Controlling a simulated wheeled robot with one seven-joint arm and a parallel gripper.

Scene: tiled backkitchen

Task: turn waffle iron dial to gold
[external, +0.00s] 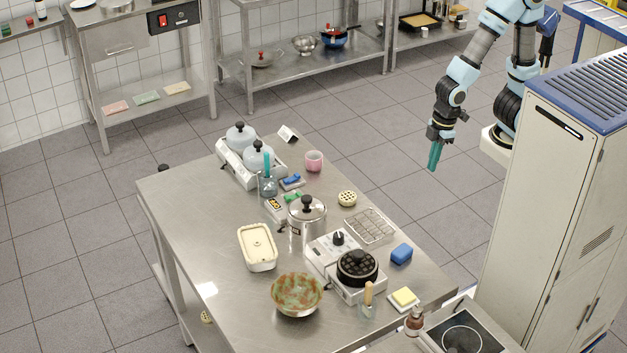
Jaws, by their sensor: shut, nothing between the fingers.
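The waffle iron (354,290) stands on the steel table, a light grey body with a round black grid plate (357,266). A black knob (338,238), which looks like its dial, sits on the panel behind the plate. The dial's marks and setting are too small to read. My gripper (434,157) points down with teal fingers shut and empty. It hangs in the air to the upper right of the waffle iron, apart from it, and appears beyond the table's right edge.
On the steel table (205,265), a lidded pot (306,215) stands left of the knob and a wire rack (369,226) lies right of it. A blue sponge (401,253) and a patterned bowl (297,293) are near the iron. A tall cabinet (540,190) stands at right.

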